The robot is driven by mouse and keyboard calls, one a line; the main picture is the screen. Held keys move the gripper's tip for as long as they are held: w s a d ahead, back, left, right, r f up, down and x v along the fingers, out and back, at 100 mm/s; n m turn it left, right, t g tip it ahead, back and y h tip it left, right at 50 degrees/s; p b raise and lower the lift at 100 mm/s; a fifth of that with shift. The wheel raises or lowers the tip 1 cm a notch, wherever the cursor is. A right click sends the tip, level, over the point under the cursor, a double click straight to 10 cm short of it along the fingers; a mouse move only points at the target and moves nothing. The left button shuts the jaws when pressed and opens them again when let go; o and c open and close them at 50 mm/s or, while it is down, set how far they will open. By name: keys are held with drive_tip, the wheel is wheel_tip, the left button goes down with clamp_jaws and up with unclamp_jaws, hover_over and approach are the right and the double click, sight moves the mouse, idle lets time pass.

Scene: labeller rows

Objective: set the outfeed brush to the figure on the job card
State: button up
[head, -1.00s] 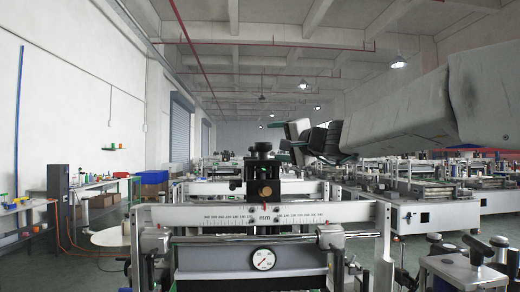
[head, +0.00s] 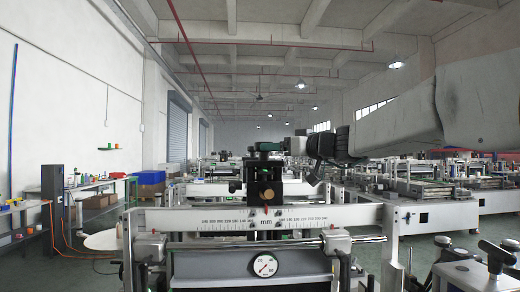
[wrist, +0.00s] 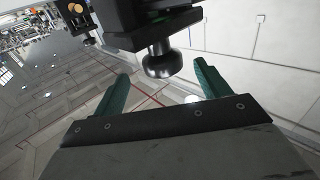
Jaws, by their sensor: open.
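A white ruled crossbeam (head: 335,213) marked in mm spans the machine in front of me. A black slide block (head: 265,182) stands on it, with a small red pointer over the scale; the figure there is too small to read surely. My gripper (head: 268,147) is at the top of this block, coming from the right. In the wrist view my gripper (wrist: 162,76) has its two green fingers wide apart. A round black knob (wrist: 160,62) shows between and just beyond the fingertips, not gripped. I cannot make out a job card.
A round dial gauge (head: 265,265) sits below the crossbeam. A clamp with a rod (head: 335,240) is at the beam's right. Black-knobbed parts (head: 495,258) stand at the lower right. A side bench (head: 95,186) is at the left, with open floor before it.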

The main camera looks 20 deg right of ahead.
drive_tip(key=x, duration=0.7)
drive_tip(key=shift+w+a, duration=0.15)
drive_tip(key=shift+a, duration=0.15)
drive_tip(key=c, duration=0.9)
